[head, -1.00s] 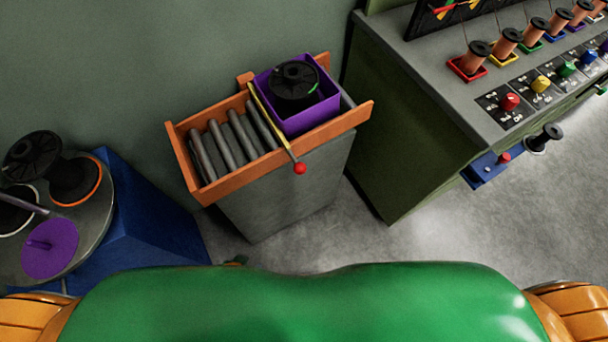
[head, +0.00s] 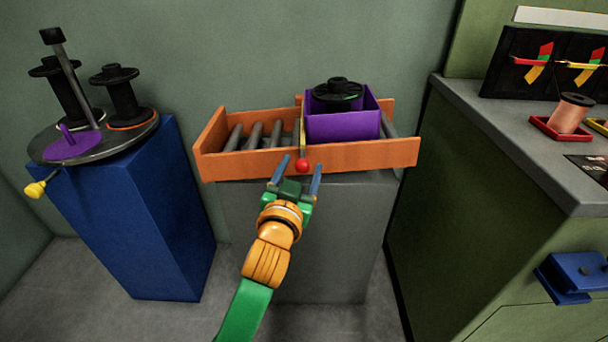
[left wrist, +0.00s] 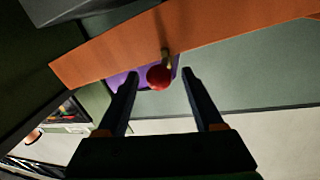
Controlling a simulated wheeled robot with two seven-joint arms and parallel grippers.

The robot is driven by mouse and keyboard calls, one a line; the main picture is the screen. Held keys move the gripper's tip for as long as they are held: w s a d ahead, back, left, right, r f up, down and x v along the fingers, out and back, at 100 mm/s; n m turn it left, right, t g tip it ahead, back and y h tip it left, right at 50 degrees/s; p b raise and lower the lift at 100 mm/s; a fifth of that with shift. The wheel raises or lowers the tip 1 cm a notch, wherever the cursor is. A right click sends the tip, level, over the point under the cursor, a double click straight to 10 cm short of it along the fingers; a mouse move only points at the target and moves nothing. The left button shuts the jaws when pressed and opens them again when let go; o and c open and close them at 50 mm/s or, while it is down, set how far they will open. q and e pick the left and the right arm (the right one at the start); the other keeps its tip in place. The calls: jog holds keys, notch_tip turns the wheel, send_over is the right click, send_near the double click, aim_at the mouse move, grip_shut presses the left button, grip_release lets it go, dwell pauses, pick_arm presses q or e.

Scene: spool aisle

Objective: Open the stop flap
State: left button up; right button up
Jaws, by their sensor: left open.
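The stop flap (head: 302,126) is a thin yellow bar across the orange roller conveyor (head: 262,164), just left of a purple bin (head: 343,128) holding a black spool (head: 337,95). Its lever ends in a red ball knob (head: 303,166) at the conveyor's front side. My left gripper (head: 301,173) is open, with its blue-grey fingers pointing up at the knob. In the left wrist view the red knob (left wrist: 159,77) shows beyond and between the two open fingers (left wrist: 161,80). I cannot tell whether a finger touches it. My right gripper is not in view.
A blue stand (head: 145,215) with a round turntable of black spools is at left, with a yellow knob (head: 35,189) sticking out. A green cabinet with a grey top (head: 530,140) stands at right. Rollers (head: 255,136) left of the flap are empty.

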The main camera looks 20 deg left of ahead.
pick_arm(q)
jog(key=shift+w, duration=0.65)
grip_shut()
dwell(0.9)
